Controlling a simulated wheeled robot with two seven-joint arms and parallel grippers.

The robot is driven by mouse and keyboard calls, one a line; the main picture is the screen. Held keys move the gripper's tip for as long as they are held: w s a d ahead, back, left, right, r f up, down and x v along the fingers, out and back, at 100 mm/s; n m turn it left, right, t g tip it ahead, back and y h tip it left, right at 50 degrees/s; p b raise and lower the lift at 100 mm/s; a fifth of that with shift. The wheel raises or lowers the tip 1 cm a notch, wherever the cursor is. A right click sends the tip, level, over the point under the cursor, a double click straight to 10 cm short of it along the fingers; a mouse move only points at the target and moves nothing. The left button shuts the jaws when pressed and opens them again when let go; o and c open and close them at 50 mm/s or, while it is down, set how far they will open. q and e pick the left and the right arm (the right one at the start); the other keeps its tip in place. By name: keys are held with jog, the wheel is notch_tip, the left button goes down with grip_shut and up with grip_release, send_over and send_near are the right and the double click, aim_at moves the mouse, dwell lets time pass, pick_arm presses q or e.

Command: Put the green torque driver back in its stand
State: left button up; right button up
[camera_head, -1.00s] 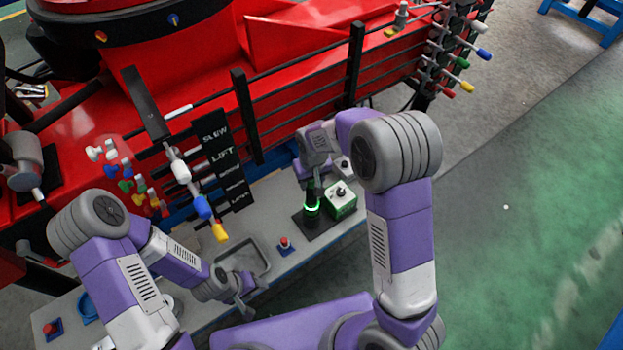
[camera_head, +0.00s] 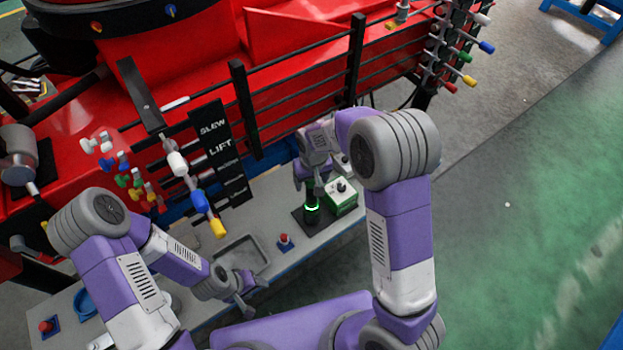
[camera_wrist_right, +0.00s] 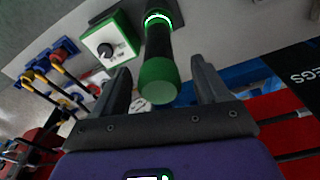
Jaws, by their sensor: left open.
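The green torque driver (camera_head: 311,212) stands upright in its dark stand (camera_head: 299,221), with a green ring glowing near its lower end. In the right wrist view its round green cap (camera_wrist_right: 158,82) lies between the spread fingers of my right gripper (camera_wrist_right: 160,88). Gaps show on both sides of it, so the gripper is open and not holding it. In the head view my right gripper (camera_head: 306,180) is just above the driver's top. My left gripper (camera_head: 245,298) is open and empty near the grey tray.
A green-and-white box with a knob (camera_head: 341,195) stands close to the right of the driver. A red button (camera_head: 284,240) and a grey tray (camera_head: 241,256) lie to its left on the bench. Behind are black rails (camera_head: 300,100) and hanging levers (camera_head: 203,201).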

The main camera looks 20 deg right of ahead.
jog(key=shift+f, duration=0.1)
dwell(0.3)
jog(key=shift+s+r+p, duration=0.15)
jog(key=shift+r+p, duration=0.8)
jog(key=shift+r, duration=0.35)
jog(key=shift+s+r+p, duration=0.1)
jog(key=shift+r+p, duration=0.8)
jog(key=shift+r, duration=0.4)
notch_tip(320, 180, up, 7)
jog(key=shift+s+r, duration=0.15)
jog(key=shift+s, duration=0.3)
